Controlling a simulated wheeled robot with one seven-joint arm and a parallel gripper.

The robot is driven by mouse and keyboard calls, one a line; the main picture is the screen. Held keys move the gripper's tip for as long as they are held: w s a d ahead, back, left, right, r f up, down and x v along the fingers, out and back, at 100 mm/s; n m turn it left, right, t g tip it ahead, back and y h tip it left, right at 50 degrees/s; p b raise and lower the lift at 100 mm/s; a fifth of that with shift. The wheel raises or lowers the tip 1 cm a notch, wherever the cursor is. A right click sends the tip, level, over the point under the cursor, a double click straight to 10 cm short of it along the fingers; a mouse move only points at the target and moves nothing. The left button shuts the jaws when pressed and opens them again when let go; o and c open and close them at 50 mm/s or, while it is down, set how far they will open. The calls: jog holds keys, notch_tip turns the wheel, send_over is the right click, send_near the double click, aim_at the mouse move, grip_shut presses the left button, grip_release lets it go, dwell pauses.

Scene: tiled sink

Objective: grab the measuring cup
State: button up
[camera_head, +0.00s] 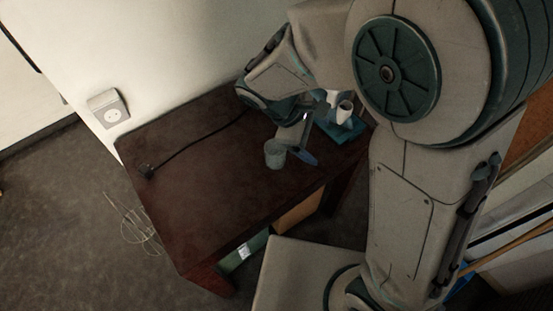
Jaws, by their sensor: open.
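A small grey cup (275,153), which looks like the measuring cup, stands upright on the dark red-brown table (190,190). My gripper (307,124) is over the table, just above and right of the cup in the picture. Its jaws are open. They look apart from the cup, with nothing visible held between them. A flat blue piece (306,157) shows right of the cup below the fingers; I cannot tell what it is. My arm hides part of the table's back.
A white cup-like thing (345,111) stands on a teal tray or book (351,131) at the table's right end. A black cord (185,151) with a plug lies across the left of the table. A wall socket (110,109) is behind. The table's front left is clear.

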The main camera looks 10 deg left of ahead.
jog(key=s+a+f+n+t+h+b, duration=0.1)
jog(key=a+f+n+t+h+b, duration=0.2)
jog(key=a+f+n, duration=0.55)
jog(key=n+t+y+b, duration=0.2)
jog(key=n+t, duration=0.2)
jog(key=t, duration=0.2)
send_near(267, 160)
jog(key=shift+s+a, duration=0.1)
jog(key=shift+a, duration=0.1)
jog(key=shift+d+f+n, duration=0.1)
jog(key=shift+f+n, duration=0.1)
jog(key=shift+n, duration=0.05)
jog(key=x, duration=0.7)
jog(key=shift+w+d, duration=0.1)
jog(key=shift+w, duration=0.1)
jog(key=shift+r+p+x, duration=0.15)
jog(key=shift+p+x, duration=0.1)
jog(key=shift+x, duration=1.2)
jog(key=shift+r+p+x, duration=0.1)
jog(key=shift+p+x, duration=0.15)
jog(key=shift+x, duration=1.25)
jog(key=shift+d, duration=0.1)
jog(key=c, duration=1.2)
